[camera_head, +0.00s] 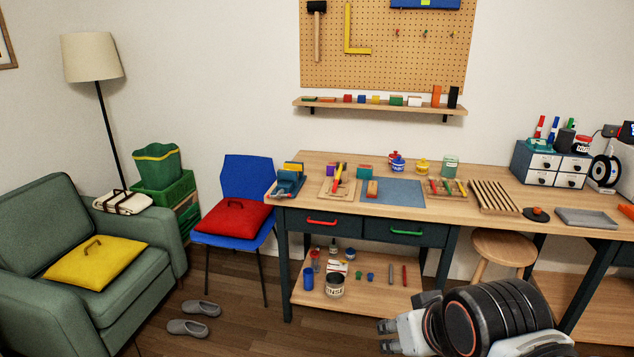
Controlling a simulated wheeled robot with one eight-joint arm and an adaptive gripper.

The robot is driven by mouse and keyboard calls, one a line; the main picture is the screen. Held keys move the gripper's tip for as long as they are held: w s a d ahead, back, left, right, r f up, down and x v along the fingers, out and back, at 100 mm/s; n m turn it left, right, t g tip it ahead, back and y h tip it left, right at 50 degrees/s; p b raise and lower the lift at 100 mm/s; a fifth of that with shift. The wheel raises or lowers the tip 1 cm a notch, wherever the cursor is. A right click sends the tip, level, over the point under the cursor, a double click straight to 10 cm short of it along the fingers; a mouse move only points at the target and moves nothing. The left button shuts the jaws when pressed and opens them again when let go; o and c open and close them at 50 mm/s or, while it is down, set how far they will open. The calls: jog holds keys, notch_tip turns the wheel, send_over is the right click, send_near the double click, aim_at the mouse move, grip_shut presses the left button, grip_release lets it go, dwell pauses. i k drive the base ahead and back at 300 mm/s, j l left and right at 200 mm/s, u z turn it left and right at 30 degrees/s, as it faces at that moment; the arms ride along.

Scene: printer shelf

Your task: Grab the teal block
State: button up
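A small teal block (364,172) sits toward the back of the workbench top (470,208), behind the blue-grey mat. It looks teal with a reddish part at its top edge; the detail is too small to be sure. My gripper (386,336) is low in the picture, in front of the bench and well away from the block. Its two fingertips point left with a gap between them, and nothing shows between them.
An orange-topped block (372,188) lies on the blue-grey mat (405,192) just in front. A wooden board (337,188) with tools is to the left, and a teal vise-like tool (288,182) stands farther left.

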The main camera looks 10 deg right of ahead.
aim_at(363, 172)
jog(key=i+j+z, duration=0.2)
jog(key=i, duration=0.15)
jog(key=i+l+u, duration=0.1)
jog(key=i+l, duration=0.9)
jog(key=i+l+u, duration=0.1)
jog(key=i+l, duration=0.85)
jog(key=l, duration=0.2)
